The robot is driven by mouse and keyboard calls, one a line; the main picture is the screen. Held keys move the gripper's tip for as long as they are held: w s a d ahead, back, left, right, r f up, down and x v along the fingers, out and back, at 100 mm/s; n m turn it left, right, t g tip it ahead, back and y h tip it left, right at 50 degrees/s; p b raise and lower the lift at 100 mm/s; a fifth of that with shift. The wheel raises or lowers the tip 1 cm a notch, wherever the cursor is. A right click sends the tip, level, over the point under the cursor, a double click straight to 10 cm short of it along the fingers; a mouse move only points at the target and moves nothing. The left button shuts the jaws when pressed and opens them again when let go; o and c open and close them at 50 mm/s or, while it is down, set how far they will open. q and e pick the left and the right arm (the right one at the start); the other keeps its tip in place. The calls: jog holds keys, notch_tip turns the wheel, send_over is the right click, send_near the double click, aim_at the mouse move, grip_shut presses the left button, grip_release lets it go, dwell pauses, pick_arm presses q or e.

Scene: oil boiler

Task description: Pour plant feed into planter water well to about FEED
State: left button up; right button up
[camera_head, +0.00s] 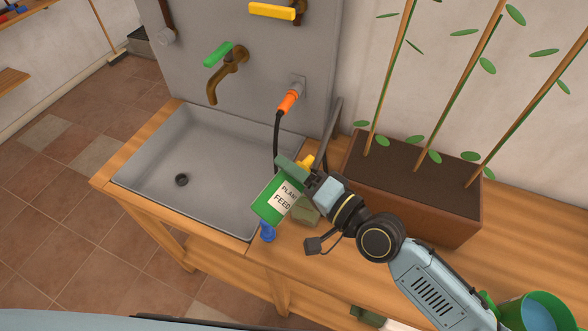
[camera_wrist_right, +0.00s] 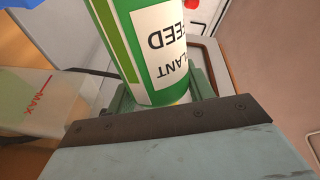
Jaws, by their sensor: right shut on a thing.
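The green plant feed bottle (camera_head: 269,197) has a white label and is in my right gripper (camera_head: 296,192), over the bench beside the sink's right edge. The bottle (camera_wrist_right: 138,38) also fills the middle of the right wrist view, between the green fingers. A blue piece (camera_head: 267,232) shows just below the bottle; I cannot tell if it belongs to it. A brown planter (camera_head: 430,215) with soil and several staked plants stands to the right. A translucent part with a red MAX mark (camera_wrist_right: 38,97) is at the left of the wrist view. My left gripper is out of view.
The grey sink (camera_head: 215,185) is left of the bottle. An orange-ended black hose (camera_head: 288,102) hangs on the panel above it. A yellow piece (camera_head: 306,162) is close behind the gripper. A green bucket (camera_head: 490,310) stands at the lower right. The bench front is mostly clear.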

jog(key=shift+s+f+m, duration=0.1)
jog(key=shift+m, duration=1.1)
jog(key=shift+m, duration=0.5)
